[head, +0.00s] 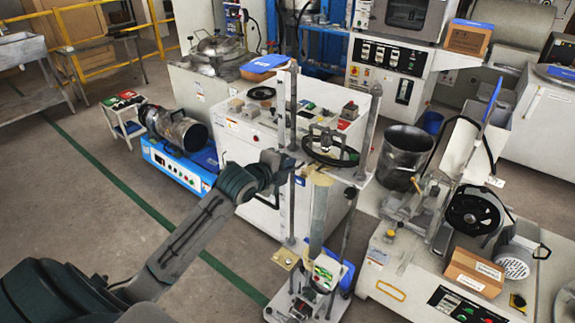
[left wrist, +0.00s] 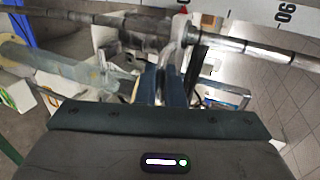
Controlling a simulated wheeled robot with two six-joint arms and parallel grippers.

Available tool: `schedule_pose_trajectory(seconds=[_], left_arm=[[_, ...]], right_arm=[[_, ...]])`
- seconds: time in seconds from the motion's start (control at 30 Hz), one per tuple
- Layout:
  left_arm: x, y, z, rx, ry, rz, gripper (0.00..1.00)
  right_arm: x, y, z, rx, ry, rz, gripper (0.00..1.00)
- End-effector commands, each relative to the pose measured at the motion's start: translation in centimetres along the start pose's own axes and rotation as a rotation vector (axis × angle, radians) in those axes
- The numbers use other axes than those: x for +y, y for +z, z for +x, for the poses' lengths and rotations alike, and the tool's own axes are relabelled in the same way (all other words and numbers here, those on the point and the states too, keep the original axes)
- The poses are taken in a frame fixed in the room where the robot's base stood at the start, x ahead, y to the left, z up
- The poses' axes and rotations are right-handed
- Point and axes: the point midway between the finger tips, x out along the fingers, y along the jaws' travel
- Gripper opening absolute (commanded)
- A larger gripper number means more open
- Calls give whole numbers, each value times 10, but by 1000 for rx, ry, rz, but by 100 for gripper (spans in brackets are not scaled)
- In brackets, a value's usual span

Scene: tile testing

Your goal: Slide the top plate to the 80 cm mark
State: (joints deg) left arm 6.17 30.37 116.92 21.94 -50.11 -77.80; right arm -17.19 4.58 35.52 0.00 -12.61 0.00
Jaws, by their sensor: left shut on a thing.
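The top plate (head: 357,174) is a light plate on a tall drop-test stand. It sits under a dark handwheel (head: 330,147), between metal columns (head: 291,110). A translucent tube (head: 319,212) hangs below it. My left gripper (head: 297,168) is at the plate's left side. In the left wrist view, its dark blue fingers (left wrist: 163,87) are shut on a curved grey metal handle (left wrist: 176,56). Beside this runs a steel column with a collar, and a white scale (left wrist: 270,17) with a black two-digit number seen turned. A small red mark (left wrist: 183,10) lies near the scale. My right gripper is not in view.
The stand's base (head: 300,298) is on the floor at the bottom centre. A white cabinet (head: 258,155) stands behind it, and a grey bin (head: 404,150) to the right. A bench with a wheeled machine (head: 474,213) fills the right. Open floor lies left.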

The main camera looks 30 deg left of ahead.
Motion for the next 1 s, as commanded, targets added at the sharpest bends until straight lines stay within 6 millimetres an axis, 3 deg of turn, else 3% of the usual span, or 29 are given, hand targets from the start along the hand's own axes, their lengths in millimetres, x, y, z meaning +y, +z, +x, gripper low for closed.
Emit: schedule_pose_trajectory(seconds=[0.1,0.13,0.23,0.57,1.0], left_arm=[[3,0,1,0,-1,1,0],[2,0,1,0,-1,1,12],[2,0,1,0,-1,1,29],[1,0,-4,-1,0,2,29],[0,0,-48,1,2,2,29]], right_arm=[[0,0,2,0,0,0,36],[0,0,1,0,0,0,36],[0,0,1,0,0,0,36],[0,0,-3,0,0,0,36],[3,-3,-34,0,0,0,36]])
